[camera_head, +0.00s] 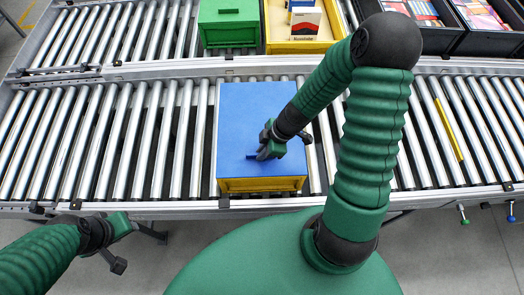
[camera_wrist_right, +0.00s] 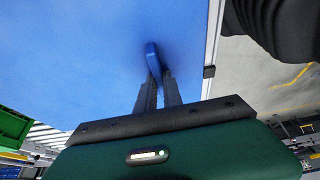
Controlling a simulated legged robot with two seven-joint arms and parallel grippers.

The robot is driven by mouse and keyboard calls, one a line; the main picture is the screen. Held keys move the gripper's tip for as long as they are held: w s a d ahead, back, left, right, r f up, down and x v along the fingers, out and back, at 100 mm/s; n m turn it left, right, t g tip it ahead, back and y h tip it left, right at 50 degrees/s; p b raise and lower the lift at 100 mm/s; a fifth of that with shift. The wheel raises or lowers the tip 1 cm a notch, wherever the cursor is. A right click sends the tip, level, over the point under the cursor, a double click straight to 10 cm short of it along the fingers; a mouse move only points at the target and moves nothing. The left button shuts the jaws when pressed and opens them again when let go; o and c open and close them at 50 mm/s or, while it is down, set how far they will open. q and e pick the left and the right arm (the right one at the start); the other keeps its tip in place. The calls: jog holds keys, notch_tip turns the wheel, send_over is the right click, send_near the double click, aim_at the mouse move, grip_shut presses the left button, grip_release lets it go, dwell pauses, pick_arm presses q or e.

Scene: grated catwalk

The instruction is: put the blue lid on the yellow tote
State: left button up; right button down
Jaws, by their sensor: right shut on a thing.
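The blue lid (camera_head: 245,115) lies over the top of the yellow tote (camera_head: 262,185) on the near roller conveyor. Only the tote's front wall shows below the lid's near edge. My right gripper (camera_head: 262,155) is at the lid's near part, shut on the lid's raised blue handle. In the right wrist view the two dark fingers (camera_wrist_right: 159,92) close on the handle (camera_wrist_right: 152,56), and the lid (camera_wrist_right: 90,50) fills much of the picture. Whether the lid is fully seated cannot be told. My left gripper (camera_head: 120,245) hangs at the lower left, away from the tote; its finger opening is unclear.
A green tote (camera_head: 228,22) and an open yellow tote (camera_head: 300,45) with boxes stand on the far conveyor. Dark crates (camera_head: 440,38) of goods are at the upper right. A yellow strip (camera_head: 448,130) lies on the near rollers. The rollers left of the lidded tote are clear.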

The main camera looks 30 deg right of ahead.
jog(key=shift+f, duration=0.15)
jog(key=c, duration=1)
grip_release()
jog(key=shift+r+p, duration=2.8)
jog(key=shift+r, duration=1.3)
jog(key=shift+f, duration=0.1)
